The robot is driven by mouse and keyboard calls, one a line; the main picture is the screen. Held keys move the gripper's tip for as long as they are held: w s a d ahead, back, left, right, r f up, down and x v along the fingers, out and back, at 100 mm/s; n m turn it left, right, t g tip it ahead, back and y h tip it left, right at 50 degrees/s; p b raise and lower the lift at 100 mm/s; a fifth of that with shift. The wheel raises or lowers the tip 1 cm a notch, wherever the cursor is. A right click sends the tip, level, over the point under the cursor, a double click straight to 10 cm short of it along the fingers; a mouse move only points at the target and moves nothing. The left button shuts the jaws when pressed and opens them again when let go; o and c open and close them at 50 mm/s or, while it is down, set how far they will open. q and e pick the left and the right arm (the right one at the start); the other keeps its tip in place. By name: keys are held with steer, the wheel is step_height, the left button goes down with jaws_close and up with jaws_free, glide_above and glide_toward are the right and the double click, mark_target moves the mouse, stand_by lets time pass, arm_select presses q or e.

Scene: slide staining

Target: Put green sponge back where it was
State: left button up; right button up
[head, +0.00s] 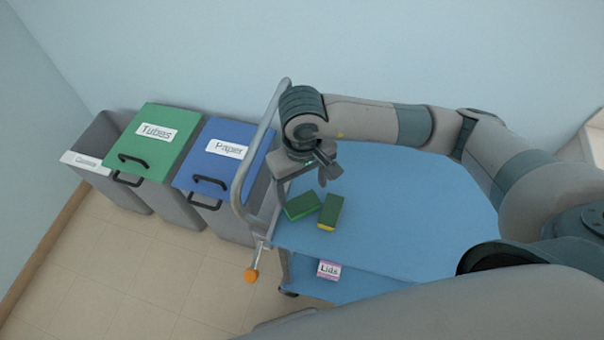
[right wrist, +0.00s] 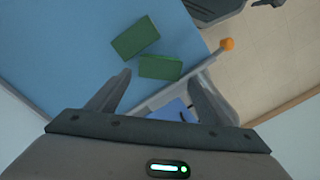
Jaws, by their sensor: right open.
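Two green sponges rest on the blue top of a cart (head: 420,200). The left sponge (head: 302,206) lies near the cart's rail and is turned at an angle. The right sponge (head: 331,211) lies close beside it and shows a yellow lower layer. In the right wrist view, the sponge nearer the rail (right wrist: 160,67) lies ahead of the fingertips, between their lines, and the other sponge (right wrist: 135,38) is farther off. My right gripper (head: 304,183) is open and empty above and just behind the left sponge. My left gripper is not in view.
The cart's grey rail (head: 240,190) stands at its left end. Grey bins with a green "Tubes" lid (head: 160,150) and a blue "Papier" lid (head: 215,175) stand left of it. A "Lids" box (head: 329,270) sits on the lower shelf. The cart top right of the sponges is clear.

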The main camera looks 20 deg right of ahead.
mark_target(302, 203)
step_height(302, 203, up, 6)
steer(key=b, duration=0.1)
stand_by(0.7)
